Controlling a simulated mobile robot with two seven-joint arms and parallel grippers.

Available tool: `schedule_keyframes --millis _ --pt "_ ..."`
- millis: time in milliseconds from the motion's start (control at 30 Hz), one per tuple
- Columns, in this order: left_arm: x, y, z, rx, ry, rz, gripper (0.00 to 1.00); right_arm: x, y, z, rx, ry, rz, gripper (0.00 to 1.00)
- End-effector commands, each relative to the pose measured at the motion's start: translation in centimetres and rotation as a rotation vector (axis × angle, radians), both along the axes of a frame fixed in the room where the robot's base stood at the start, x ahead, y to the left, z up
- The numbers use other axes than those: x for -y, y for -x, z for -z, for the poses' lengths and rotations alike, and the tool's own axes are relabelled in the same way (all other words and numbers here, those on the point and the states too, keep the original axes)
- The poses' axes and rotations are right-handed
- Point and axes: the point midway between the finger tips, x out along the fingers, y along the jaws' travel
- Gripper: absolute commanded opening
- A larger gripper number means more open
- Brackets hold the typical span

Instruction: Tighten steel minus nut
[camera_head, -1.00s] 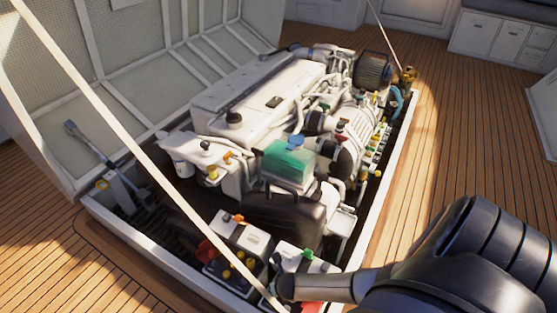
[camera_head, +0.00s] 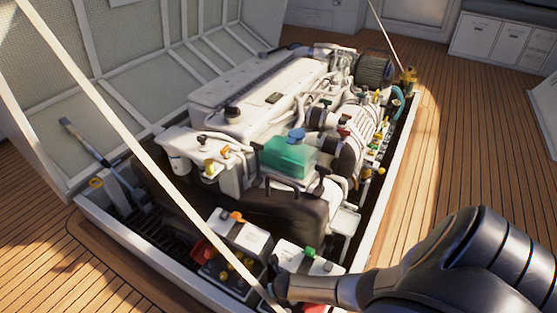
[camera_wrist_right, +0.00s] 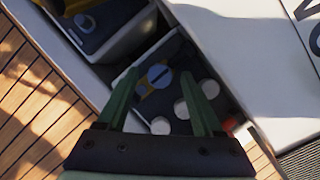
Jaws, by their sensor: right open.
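A round steel nut (camera_wrist_right: 158,75) with a single minus-like slot sits on a yellowish terminal piece in a dark battery recess. My right gripper (camera_wrist_right: 160,84) is open, with its two green fingers on either side of the nut in the right wrist view. I cannot tell whether they touch it. A similar steel nut (camera_wrist_right: 85,22) shows in the neighbouring compartment at the upper left. In the head view my right arm (camera_head: 345,291) reaches in from the right to the front battery (camera_head: 295,262), and its gripper tips are hard to make out. My left gripper is out of view.
Several pale round caps (camera_wrist_right: 211,88) lie close to the right finger. The pale box walls (camera_wrist_right: 145,40) border the recess. A second battery (camera_head: 240,236) stands left of the front one. The engine (camera_head: 250,95) fills the hatch behind, and a pale strut (camera_head: 130,140) crosses the view.

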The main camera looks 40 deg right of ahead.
Motion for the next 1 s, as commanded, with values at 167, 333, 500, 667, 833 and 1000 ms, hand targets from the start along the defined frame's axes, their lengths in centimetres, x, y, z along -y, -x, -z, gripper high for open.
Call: schedule_keyframes --millis 167,333,500,667,833,1000 --pt "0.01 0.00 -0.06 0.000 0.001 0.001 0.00 -0.03 -0.01 -0.05 0.000 0.000 0.000 0.67" --pt "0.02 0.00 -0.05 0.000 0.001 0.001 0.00 -0.02 0.00 -0.05 0.000 0.000 0.000 0.48" --pt "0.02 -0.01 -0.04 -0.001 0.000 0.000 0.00 -0.02 0.01 -0.05 0.000 0.000 0.000 0.29" --pt "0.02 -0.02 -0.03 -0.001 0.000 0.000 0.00 -0.01 0.02 -0.05 0.000 0.000 0.000 0.11" --pt "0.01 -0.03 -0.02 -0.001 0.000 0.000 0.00 0.01 0.03 -0.03 0.000 0.001 0.000 0.00" --pt "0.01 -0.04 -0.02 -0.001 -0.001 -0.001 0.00 0.01 0.04 -0.03 0.000 0.000 0.001 0.00"
